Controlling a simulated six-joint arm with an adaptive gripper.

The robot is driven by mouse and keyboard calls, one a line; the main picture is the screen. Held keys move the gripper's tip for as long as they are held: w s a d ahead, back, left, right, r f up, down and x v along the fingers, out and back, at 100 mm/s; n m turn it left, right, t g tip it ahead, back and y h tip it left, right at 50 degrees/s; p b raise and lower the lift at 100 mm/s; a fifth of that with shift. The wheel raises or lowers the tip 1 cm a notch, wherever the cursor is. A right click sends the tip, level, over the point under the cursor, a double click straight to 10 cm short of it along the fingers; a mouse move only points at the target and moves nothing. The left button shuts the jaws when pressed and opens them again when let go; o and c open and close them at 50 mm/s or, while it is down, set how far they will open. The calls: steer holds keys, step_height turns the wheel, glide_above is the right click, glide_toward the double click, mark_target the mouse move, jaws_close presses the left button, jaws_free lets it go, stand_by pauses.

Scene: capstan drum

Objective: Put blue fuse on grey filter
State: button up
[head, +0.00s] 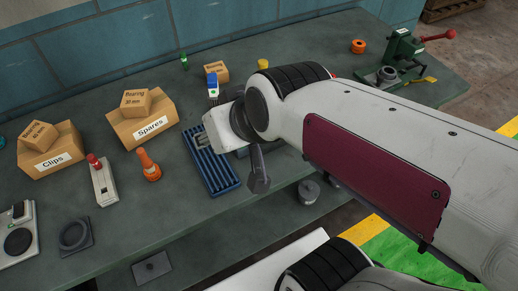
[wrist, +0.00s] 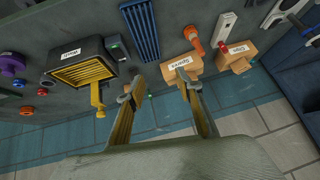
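My gripper (wrist: 154,87) is open in the wrist view, with its two fingers apart and nothing visible between the tips. In the head view my wrist hangs over the table and only one dark finger (head: 259,170) shows clearly. A small blue piece (wrist: 18,83) at the far left of the wrist view may be the blue fuse, but it is too small to tell. A grey cylinder (head: 308,192) below the table edge in the head view may be the grey filter; I cannot be sure.
A blue slatted tray (head: 208,160) lies under my wrist. Boxes marked Spares (head: 148,119) and Clips (head: 54,152), an orange bottle (head: 149,166) and a blue-topped item (head: 213,84) stand around. A yellow-grated box (wrist: 82,73) shows in the wrist view. My arm hides the table's right middle.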

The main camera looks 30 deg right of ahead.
steer(key=s+d+g+h, duration=0.1)
steer(key=s+d, duration=0.3)
steer(key=s, duration=0.4)
steer(key=shift+s+d+g+h, duration=0.35)
steer(key=shift+g+h, duration=0.05)
stand_by(0.8)
